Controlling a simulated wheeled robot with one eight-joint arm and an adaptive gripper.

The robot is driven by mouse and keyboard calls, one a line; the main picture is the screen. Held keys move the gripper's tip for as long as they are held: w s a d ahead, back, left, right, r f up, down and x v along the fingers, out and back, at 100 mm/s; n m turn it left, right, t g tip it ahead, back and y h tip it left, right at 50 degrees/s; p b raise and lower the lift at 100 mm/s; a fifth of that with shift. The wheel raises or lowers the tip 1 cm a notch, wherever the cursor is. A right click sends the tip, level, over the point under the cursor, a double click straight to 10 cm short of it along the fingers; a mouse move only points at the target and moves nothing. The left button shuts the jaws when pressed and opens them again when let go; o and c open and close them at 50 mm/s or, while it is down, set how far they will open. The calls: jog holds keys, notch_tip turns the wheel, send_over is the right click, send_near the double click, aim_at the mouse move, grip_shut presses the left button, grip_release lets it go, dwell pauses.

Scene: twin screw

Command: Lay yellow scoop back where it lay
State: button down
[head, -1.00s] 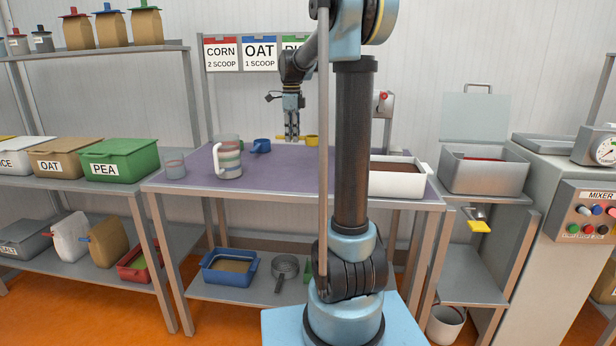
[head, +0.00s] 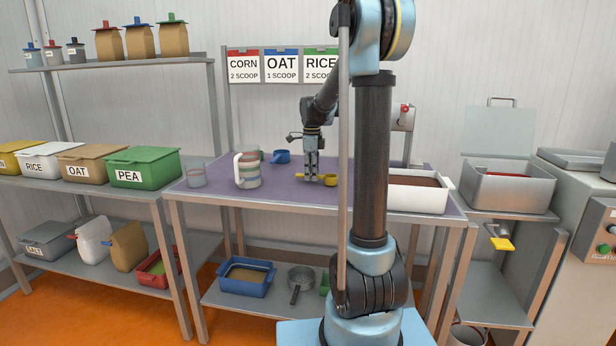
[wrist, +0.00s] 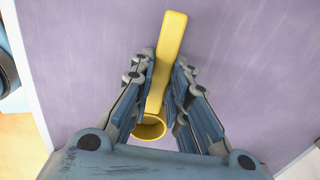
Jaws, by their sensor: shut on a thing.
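The yellow scoop (head: 330,180) is at the purple-topped table (head: 220,197), right of the striped jug. In the wrist view its yellow handle (wrist: 170,55) points up the picture, and its round cup (wrist: 151,127) lies near the palm. My gripper (head: 312,178) points straight down at the table. In the wrist view my gripper (wrist: 163,85) has its fingers on both sides of the handle, shut on it. Whether the scoop touches the tabletop or hangs just above it, I cannot tell.
A blue scoop (head: 281,157) lies behind. A white tray of brown material (head: 418,195) stands at the right. Purple tabletop around the scoop is clear.

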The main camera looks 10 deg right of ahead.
jog(key=shift+f, duration=0.2)
jog(key=c, duration=1.5)
grip_release()
jog(key=shift+c, duration=0.2)
jog(key=shift+r, duration=0.1)
notch_tip(320, 180, up, 12)
jog(key=s+d+f+n, duration=0.25)
jog(key=s+n, duration=0.35)
jog(key=s, duration=0.6)
jog(key=s+d+f+n+t, duration=0.1)
jog(key=s+f+n, duration=0.7)
jog(key=s, duration=0.4)
jog(key=s+d+f+n+t, duration=0.1)
jog(key=s+f+n, duration=0.6)
jog(key=s+f, duration=0.4)
jog(key=shift+s+f+n, duration=0.3)
jog(key=shift+s+n, duration=0.1)
jog(key=shift+s, duration=0.6)
